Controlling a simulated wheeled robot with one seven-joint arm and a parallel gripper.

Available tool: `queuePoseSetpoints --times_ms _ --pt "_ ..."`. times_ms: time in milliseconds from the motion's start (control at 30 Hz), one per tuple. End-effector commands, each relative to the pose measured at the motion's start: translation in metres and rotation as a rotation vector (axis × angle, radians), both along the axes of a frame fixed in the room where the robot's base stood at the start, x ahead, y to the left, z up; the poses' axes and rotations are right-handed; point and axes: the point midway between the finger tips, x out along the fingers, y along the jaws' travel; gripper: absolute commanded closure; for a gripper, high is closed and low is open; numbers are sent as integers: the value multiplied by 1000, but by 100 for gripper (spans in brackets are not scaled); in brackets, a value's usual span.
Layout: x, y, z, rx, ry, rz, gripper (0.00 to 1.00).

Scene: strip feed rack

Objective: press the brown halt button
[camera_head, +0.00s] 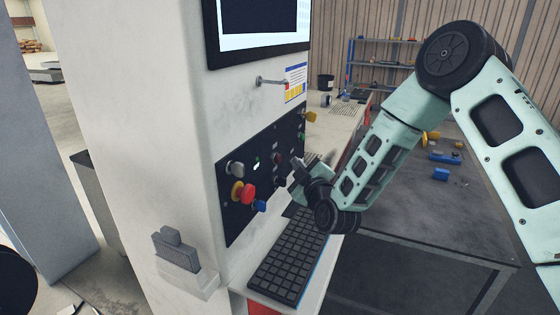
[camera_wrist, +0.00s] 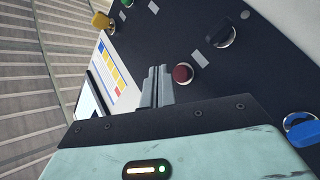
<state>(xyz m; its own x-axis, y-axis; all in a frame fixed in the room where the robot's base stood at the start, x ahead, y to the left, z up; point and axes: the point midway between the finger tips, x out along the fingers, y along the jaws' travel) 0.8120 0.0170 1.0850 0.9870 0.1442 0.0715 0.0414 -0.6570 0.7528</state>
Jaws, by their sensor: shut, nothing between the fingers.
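The brown halt button (camera_wrist: 183,73) is a small round dark reddish-brown cap on the black control panel, seen in the wrist view. In the head view it appears as a small dark red cap (camera_head: 279,159) near the middle of the panel. My gripper (camera_head: 294,165) is in front of the panel, just right of the button in the head view. In the wrist view my gripper's fingers (camera_wrist: 158,78) are together and empty, with their tips beside the button. I cannot tell whether they touch the panel; no contact with the button shows.
The black panel (camera_head: 232,223) also bears a red knob on a yellow base (camera_head: 243,192), a blue knob (camera_head: 260,206), a grey knob (camera_head: 236,169) and a yellow knob (camera_head: 310,116). A keyboard (camera_head: 288,262) lies on a ledge below. A rod (camera_head: 270,82) sticks out above.

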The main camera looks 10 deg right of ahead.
Motion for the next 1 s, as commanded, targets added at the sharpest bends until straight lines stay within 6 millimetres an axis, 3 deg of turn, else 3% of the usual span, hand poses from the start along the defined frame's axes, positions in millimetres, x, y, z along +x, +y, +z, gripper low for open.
queuePoseSetpoints --times_ms 333,1000 --pt "-18 -25 0 0 0 -1 100" --pt "-20 -27 0 1 1 -1 100"
